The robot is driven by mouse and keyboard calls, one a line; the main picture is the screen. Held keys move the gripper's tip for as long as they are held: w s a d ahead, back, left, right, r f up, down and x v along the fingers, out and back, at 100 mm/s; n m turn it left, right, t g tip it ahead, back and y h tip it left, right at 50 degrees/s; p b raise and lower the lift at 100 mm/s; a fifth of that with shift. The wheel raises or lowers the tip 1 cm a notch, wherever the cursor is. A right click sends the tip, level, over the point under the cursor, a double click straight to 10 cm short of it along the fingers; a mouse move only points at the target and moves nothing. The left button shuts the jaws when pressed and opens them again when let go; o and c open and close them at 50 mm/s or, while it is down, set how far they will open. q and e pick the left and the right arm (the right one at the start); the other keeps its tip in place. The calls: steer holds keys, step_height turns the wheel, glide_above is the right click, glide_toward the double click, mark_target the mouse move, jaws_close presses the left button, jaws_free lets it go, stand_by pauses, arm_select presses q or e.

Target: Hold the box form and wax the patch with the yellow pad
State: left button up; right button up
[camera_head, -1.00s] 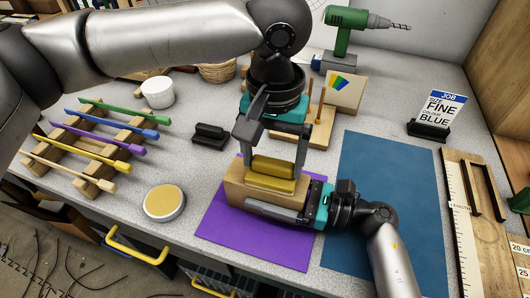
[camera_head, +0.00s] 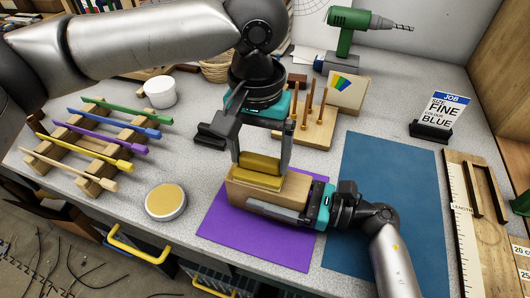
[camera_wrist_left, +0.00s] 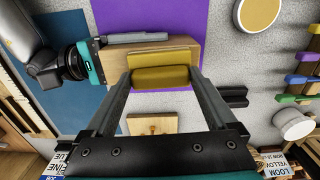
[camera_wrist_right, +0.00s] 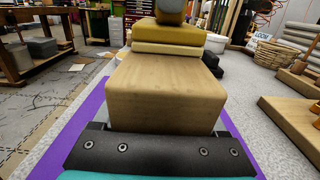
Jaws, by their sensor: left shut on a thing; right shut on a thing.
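The wooden box form (camera_head: 283,192) lies on the purple mat (camera_head: 222,226). My right gripper (camera_head: 277,208) is shut on its sides from the right; the box fills the lower middle of the right wrist view (camera_wrist_right: 165,88). My left gripper (camera_head: 262,160) is above the box, shut on the yellow pad (camera_head: 259,163). The pad shows between the fingers in the left wrist view (camera_wrist_left: 162,77) and rests on or just over the box's top, towards its left end. Any patch under the pad is hidden.
A round tin of yellow wax (camera_head: 166,202) stands left of the mat. A rack with coloured sticks (camera_head: 92,146) is further left. A blue mat (camera_head: 388,205) lies right. A pegged wooden block (camera_head: 306,128) and a dark holder (camera_head: 211,136) stand behind the box.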

arm_select(q)
steer(key=shift+a+f, duration=0.2)
steer(key=shift+a, duration=0.05)
steer(key=shift+w+a+r, duration=0.1)
steer(key=shift+w+a, duration=0.2)
steer(key=shift+a, duration=0.55)
steer(key=shift+w+a+r, duration=0.1)
steer(key=shift+w+a, duration=0.15)
steer(key=shift+a, duration=0.55)
steer(key=shift+w+a+r, duration=0.1)
steer(key=shift+w+a, duration=0.2)
steer(key=shift+a, duration=0.55)
steer(key=shift+f, duration=0.15)
steer(key=shift+d, duration=0.15)
steer(key=shift+s+d+f, duration=0.1)
steer(key=shift+s+d, duration=0.15)
steer(key=shift+d, duration=0.4)
steer(key=shift+s+d, duration=0.2)
steer(key=shift+d, duration=0.4)
steer(key=shift+s+d, duration=0.1)
steer(key=shift+d, duration=0.05)
steer(key=shift+d, duration=0.15)
steer(key=shift+s+d, duration=0.2)
steer(key=shift+d, duration=0.35)
steer(key=shift+s+d, duration=0.15)
steer(key=shift+d, duration=0.35)
steer(key=shift+d, duration=0.1)
